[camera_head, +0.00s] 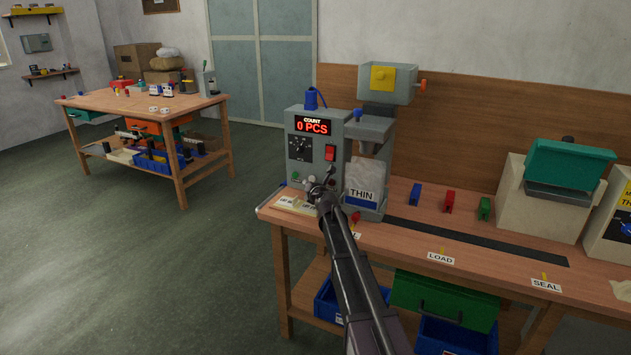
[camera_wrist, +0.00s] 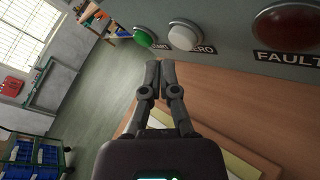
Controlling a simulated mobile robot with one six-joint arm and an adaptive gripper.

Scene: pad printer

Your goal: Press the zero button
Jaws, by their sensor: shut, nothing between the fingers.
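The zero button is a white round button (camera_wrist: 184,36) above a label partly reading "ZERO", on the grey panel of the counting machine (camera_head: 325,158). It sits between a green button (camera_wrist: 144,37), with a partly hidden label, and a large red dome (camera_wrist: 288,25) labelled "FAULT". The machine's red display (camera_head: 313,126) reads "COUNT 0 PCS". My gripper (camera_wrist: 160,66) is shut and empty. In the wrist view its tips appear just below the gap between the green and white buttons. I cannot tell whether they touch the panel. The gripper (camera_head: 322,188) also shows before the machine's lower panel.
A clear bag labelled "THIN" (camera_head: 364,182) hangs right of the panel. Blue, red and green clips (camera_head: 449,201) stand on the wooden bench (camera_head: 400,235). Label cards (camera_head: 287,202) lie below the panel. A sealer (camera_head: 555,190) stands at the right. Open floor lies left.

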